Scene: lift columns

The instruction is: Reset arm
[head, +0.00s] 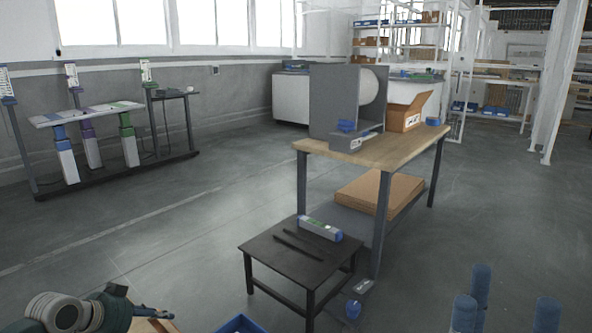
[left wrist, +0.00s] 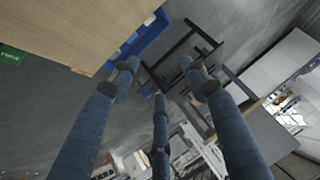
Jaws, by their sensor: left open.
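My right gripper (head: 497,297) shows at the lower right of the head view. Its blue fingers point upward, stand apart and hold nothing that I can see. My left gripper (left wrist: 160,75) shows in the left wrist view with its blue fingers spread and nothing between them. Beyond its fingers are a dark low table, a blue bin (left wrist: 150,32) and a wooden surface (left wrist: 60,28). In the head view, part of my left arm (head: 85,312) is at the lower left corner.
A black low table (head: 285,262) holds a white lift column (head: 320,229) and dark bars. Behind it a workbench (head: 380,152) carries a grey housing and an open carton (head: 406,112). Lift columns (head: 88,145) stand on a rack at left. The floor between is clear.

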